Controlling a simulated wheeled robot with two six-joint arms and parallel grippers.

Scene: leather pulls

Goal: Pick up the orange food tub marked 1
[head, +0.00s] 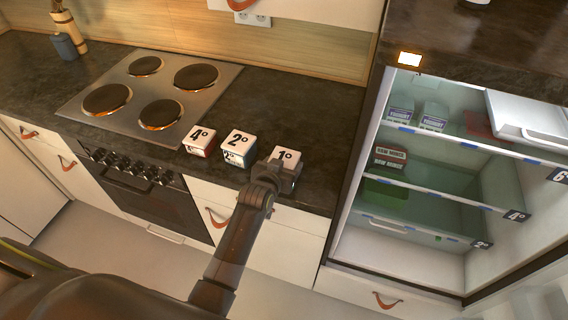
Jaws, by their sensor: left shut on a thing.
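The tub marked 1 (287,158) is at the front edge of the dark counter, right of the stove. Its white lid shows the mark "1°". Most of its side is hidden by my left gripper (272,174), so its body colour is hard to tell. My left gripper reaches up from below and is shut on this tub. I cannot tell whether the tub is lifted off the counter. My right gripper is not in view.
Left of it stand a blue-sided tub marked 2 (238,145) and a red-sided tub marked 4 (199,140). The stove (150,88) is farther left. At right, an open fridge has shelves labelled 6°, 4° and 2°, holding a red-labelled box (390,156) and other packs.

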